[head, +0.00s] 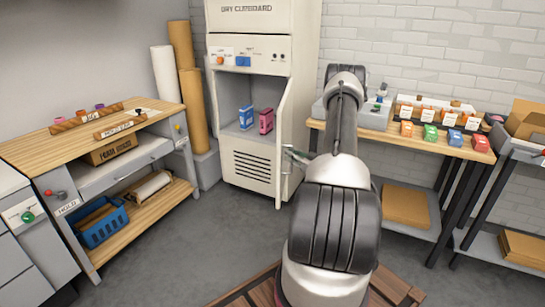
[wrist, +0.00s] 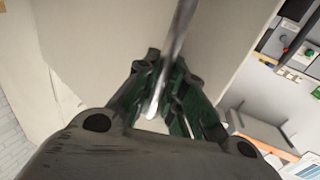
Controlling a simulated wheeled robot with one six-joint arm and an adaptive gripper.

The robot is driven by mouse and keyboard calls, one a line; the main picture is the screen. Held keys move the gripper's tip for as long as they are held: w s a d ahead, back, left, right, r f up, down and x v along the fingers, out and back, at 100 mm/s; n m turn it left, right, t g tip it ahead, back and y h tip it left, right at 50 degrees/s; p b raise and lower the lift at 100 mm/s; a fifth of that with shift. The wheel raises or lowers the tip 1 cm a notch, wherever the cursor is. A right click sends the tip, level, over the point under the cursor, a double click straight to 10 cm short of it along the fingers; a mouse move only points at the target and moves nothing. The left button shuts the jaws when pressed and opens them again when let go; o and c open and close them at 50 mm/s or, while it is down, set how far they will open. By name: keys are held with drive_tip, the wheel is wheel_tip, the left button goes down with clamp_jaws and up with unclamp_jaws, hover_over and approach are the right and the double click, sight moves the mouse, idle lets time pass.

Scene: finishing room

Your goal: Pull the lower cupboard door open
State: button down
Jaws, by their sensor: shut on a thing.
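The dry cupboard (head: 262,25) stands against the back wall. Its lower door (head: 284,130) is swung out on the right side, seen nearly edge-on in the head view, and the compartment is open to view. A blue box (head: 246,118) and a pink box (head: 266,121) stand inside. My gripper (head: 298,157) is at the door, partly hidden behind my arm. In the wrist view, my gripper's dark green fingers (wrist: 168,105) are shut around the metal bar handle (wrist: 176,55), with the pale door panel (wrist: 100,60) behind it.
A wooden workbench (head: 150,121) with a blue bin (head: 102,226) stands at the left. Brown and white rolls (head: 180,45) lean beside the cupboard. A table with several small boxes (head: 430,132) stands at the right. The grey floor (head: 215,232) before the cupboard is clear.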

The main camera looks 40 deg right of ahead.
drive_tip(key=s+d+n+y, duration=0.1)
drive_tip(key=s+d, duration=0.2)
drive_tip(key=d, duration=0.2)
drive_tip(key=shift+s+y, duration=0.35)
drive_tip(key=shift+y, duration=0.05)
drive_tip(key=c, duration=1.5)
unclamp_jaws()
drive_tip(key=v, duration=1.2)
drive_tip(key=shift+r, duration=0.25)
drive_tip(key=shift+d, duration=0.1)
